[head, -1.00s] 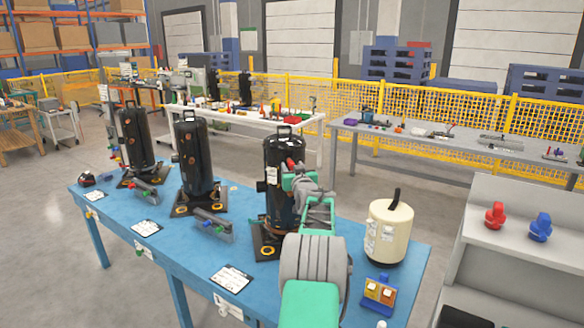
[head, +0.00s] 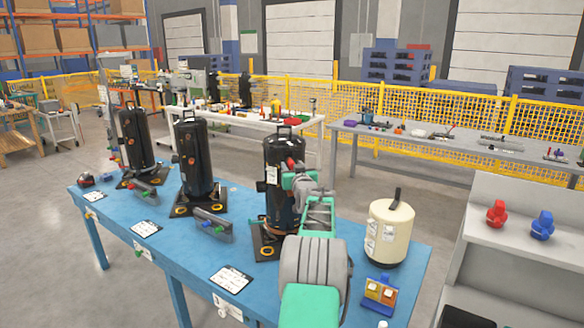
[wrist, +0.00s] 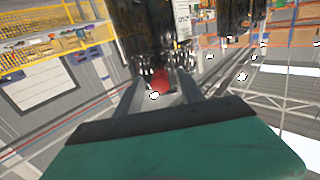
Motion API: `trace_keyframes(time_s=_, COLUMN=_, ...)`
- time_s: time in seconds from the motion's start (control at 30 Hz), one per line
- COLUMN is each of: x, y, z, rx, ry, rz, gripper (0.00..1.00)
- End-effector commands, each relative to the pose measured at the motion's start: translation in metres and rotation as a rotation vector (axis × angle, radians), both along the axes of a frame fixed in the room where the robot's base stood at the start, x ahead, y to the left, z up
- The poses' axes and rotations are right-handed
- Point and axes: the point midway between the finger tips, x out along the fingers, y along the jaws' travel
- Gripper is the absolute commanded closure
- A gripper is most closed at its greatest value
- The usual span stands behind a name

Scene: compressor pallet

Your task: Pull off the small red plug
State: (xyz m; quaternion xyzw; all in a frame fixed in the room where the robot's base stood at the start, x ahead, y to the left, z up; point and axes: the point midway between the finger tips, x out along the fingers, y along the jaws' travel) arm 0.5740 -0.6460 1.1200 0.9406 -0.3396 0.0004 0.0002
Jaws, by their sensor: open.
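The small red plug (wrist: 160,80) shows in the wrist view as a blurred red spot on the black compressor (wrist: 148,40). My gripper (wrist: 161,76) is open, with one finger on each side of the plug. I cannot tell whether the fingers touch it. In the head view the compressor (head: 276,205) stands upright on the blue table, partly behind my arm. A red spot shows beside its upper part there, but I cannot tell whether it is the plug. My fingertips are hidden in the head view.
The blue table (head: 205,275) also holds two more black compressors (head: 196,160) (head: 136,140) to the left. A cream tank (head: 391,232) stands close on the right, with a blue stand with yellow and orange parts (head: 379,291) in front. A grey shelf (head: 515,275) is at the far right.

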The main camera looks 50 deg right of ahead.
Motion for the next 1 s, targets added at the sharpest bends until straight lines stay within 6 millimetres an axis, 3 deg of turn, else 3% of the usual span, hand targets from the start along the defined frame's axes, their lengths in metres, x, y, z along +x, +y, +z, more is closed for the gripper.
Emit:
trace_keyframes(time_s=0.37, x=0.0001, y=0.0002, z=0.0002, rx=0.000, ry=0.000, rz=0.000, gripper=0.55)
trace_keyframes(time_s=0.9, x=0.0001, y=0.0001, z=0.0000, rx=0.000, ry=0.000, rz=0.000, gripper=0.98)
trace_keyframes(time_s=1.0, x=0.0001, y=0.0001, z=-0.0001, rx=0.000, ry=0.000, rz=0.000, gripper=1.00)
